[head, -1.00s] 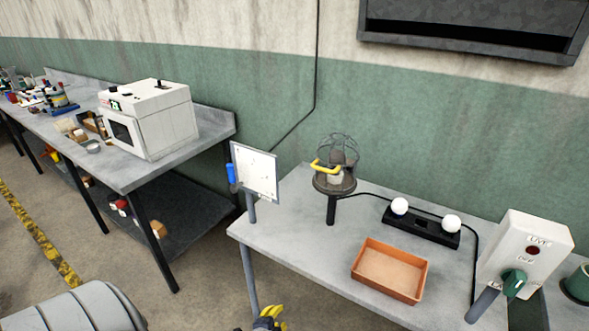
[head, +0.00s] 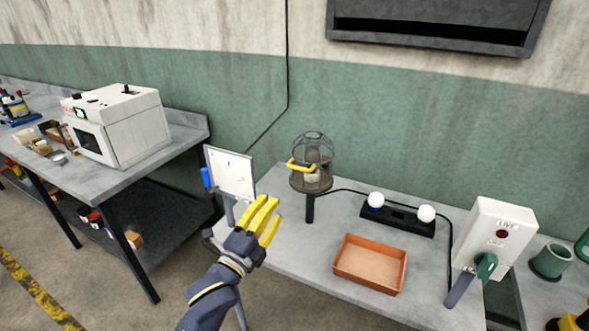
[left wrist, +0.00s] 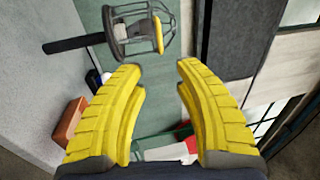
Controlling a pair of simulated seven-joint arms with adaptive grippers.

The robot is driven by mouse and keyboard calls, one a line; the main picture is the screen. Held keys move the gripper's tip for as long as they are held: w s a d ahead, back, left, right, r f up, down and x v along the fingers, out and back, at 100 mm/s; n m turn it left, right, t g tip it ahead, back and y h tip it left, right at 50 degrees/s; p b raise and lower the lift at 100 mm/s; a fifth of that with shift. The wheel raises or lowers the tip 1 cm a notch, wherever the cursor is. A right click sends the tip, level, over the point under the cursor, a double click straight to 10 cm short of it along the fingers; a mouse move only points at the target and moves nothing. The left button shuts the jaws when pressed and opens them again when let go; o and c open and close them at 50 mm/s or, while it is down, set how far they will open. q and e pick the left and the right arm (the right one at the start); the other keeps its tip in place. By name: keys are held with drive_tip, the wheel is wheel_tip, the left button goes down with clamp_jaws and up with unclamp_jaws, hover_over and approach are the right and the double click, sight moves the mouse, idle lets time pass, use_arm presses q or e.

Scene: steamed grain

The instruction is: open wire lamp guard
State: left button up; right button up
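The wire lamp guard (head: 314,146) is a dark cage over a lamp on a round base atop a short post. It looks closed. Its yellow handle (head: 298,166) sticks out on the left side. My left gripper (head: 268,211), with yellow fingers, is in front of and lower left of the guard, apart from it. The left wrist view shows the fingers (left wrist: 160,68) open and empty, with the guard (left wrist: 132,14) and yellow handle (left wrist: 158,36) ahead, lying sideways. A yellow and dark part of my right gripper (head: 572,322) shows at the lower right corner, mostly cut off.
An orange tray (head: 370,264), a black holder (head: 398,217) with two white bulbs and a switch box (head: 496,238) with a green knob share the table. A white board (head: 230,171) stands at its left edge. A cable runs behind. A white oven (head: 120,125) stands farther left.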

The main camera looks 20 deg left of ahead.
sight(298, 168)
use_arm(q)
drive_tip(key=x, duration=1.6)
drive_tip(key=shift+w+a+f, duration=0.1)
drive_tip(key=shift+w, duration=0.05)
drive_tip(key=shift+c, duration=0.4)
clamp_jaws()
